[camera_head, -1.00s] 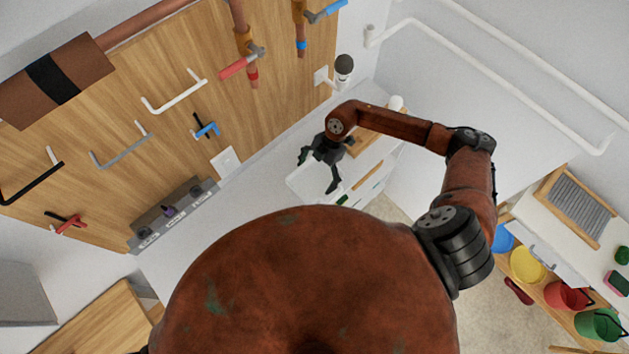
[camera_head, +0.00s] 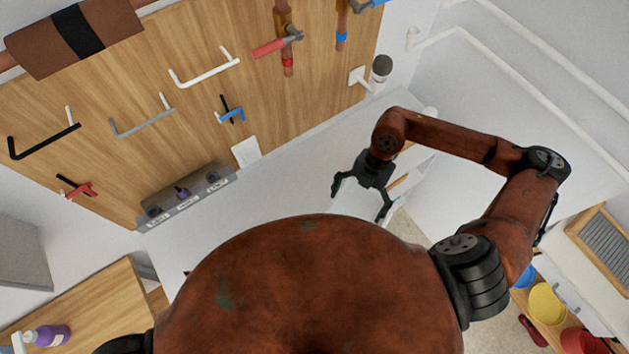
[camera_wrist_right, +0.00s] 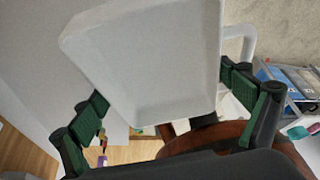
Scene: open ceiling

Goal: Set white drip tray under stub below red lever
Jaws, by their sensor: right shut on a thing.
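The white drip tray (camera_head: 352,200) is in my right gripper (camera_head: 362,192), low in the head view; my body hides its lower part. In the right wrist view the tray (camera_wrist_right: 150,60) fills the middle, between the green-padded fingers of the right gripper (camera_wrist_right: 168,102). The red lever (camera_head: 268,48) is on a copper pipe on the wooden wall panel. The stub (camera_head: 288,64) with a red band points down below it. The tray is well apart from the stub, down and to the right in the picture. My left gripper is out of view.
A second stub (camera_head: 341,40) with a blue band hangs to the right of the red one. A wall bracket with a dark-topped cylinder (camera_head: 381,68) is further right. A grey bar with knobs (camera_head: 185,195) runs along the panel's lower edge. The pale counter between is largely clear.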

